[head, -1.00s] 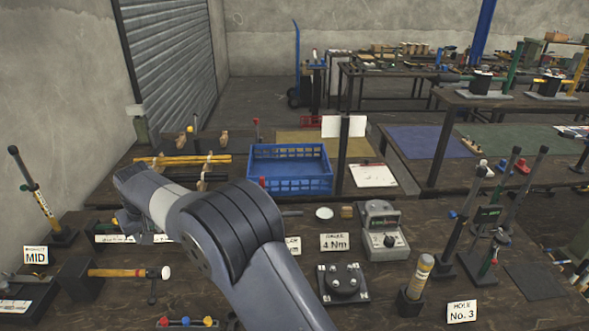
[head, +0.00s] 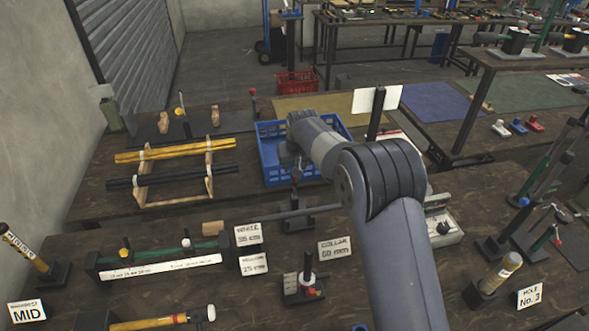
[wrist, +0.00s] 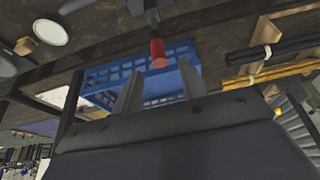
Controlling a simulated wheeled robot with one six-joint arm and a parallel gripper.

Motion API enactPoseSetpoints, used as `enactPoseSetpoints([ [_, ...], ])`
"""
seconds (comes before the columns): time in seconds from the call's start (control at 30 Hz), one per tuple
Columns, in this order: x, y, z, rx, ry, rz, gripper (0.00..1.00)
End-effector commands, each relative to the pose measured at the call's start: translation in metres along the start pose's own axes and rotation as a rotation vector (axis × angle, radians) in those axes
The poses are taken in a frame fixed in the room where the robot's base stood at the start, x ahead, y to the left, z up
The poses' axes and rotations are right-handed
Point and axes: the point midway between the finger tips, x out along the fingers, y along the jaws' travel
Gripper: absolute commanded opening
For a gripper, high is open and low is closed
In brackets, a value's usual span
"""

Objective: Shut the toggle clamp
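A lever with a red grip, which I take to be the toggle clamp's handle (wrist: 158,53), shows in the wrist view. It appears to stand upright in front of the blue crate. In the head view the red grip (head: 297,173) is small and dark beside my wrist, above a dark base (head: 299,220) on the near bench. My gripper (wrist: 157,77) is open, with its two fingers apart. The red grip lies ahead of the gap between them, and no contact is visible. In the head view my wrist hides most of the gripper.
The blue crate (head: 269,153) stands behind the handle. A rack (head: 207,175) with yellow and black bars is to its left.

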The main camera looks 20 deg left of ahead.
Motion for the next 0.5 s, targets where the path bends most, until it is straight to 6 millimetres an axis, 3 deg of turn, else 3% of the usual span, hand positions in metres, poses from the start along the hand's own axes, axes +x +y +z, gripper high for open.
enactPoseSetpoints([
  [0.2,0.032,0.000,-0.001,0.000,-0.002,0.000,0.40],
  [0.5,0.050,0.000,0.000,0.000,0.000,0.000,0.40],
])
